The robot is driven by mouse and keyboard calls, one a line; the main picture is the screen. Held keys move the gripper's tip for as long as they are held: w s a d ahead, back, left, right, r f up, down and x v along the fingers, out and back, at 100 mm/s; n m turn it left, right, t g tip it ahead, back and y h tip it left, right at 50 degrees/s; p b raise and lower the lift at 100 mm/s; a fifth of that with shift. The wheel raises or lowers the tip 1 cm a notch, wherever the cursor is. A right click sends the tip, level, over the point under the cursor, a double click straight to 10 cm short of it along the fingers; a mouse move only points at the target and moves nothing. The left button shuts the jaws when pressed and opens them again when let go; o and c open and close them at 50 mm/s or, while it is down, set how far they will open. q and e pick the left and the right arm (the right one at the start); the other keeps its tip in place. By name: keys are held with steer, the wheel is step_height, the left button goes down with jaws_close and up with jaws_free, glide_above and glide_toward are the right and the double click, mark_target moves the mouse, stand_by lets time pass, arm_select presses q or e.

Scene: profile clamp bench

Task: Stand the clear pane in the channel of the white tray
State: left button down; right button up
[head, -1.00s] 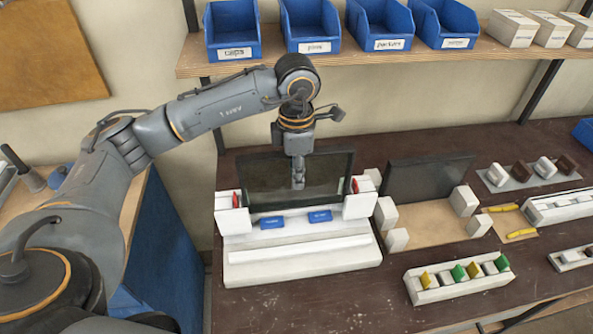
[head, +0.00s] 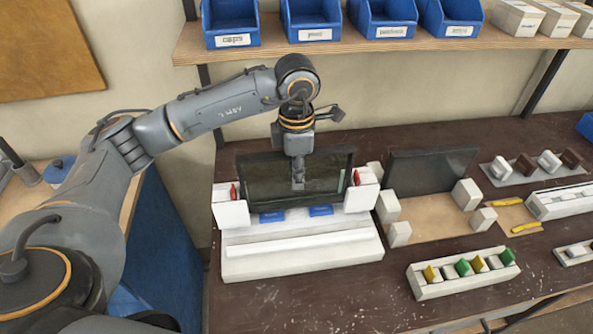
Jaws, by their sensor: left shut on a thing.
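The clear pane (head: 260,185) is a dark, see-through upright sheet above the rear of the white tray (head: 300,262). It stands between the tray's two white end blocks, which have red parts (head: 234,191) on them. My left gripper (head: 298,183) reaches down from above and is shut on the pane at its middle. The pane's lower edge is just behind two blue pads (head: 271,217). I cannot tell whether that edge is inside the tray's channel or above it. My right gripper is not in view.
A second dark panel (head: 431,173) stands to the right, near white blocks (head: 467,193) on a tan board. A white rack (head: 462,282) with yellow and green pieces is at front right. Blue bins (head: 312,18) sit on the shelf above.

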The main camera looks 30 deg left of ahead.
arm_select(q)
steer(key=shift+f+b, duration=1.25)
steer(key=shift+f, duration=0.2)
steer(key=c, duration=1.1)
jaws_free()
steer(key=shift+r+p, duration=2.3)
steer(key=shift+r, duration=1.7)
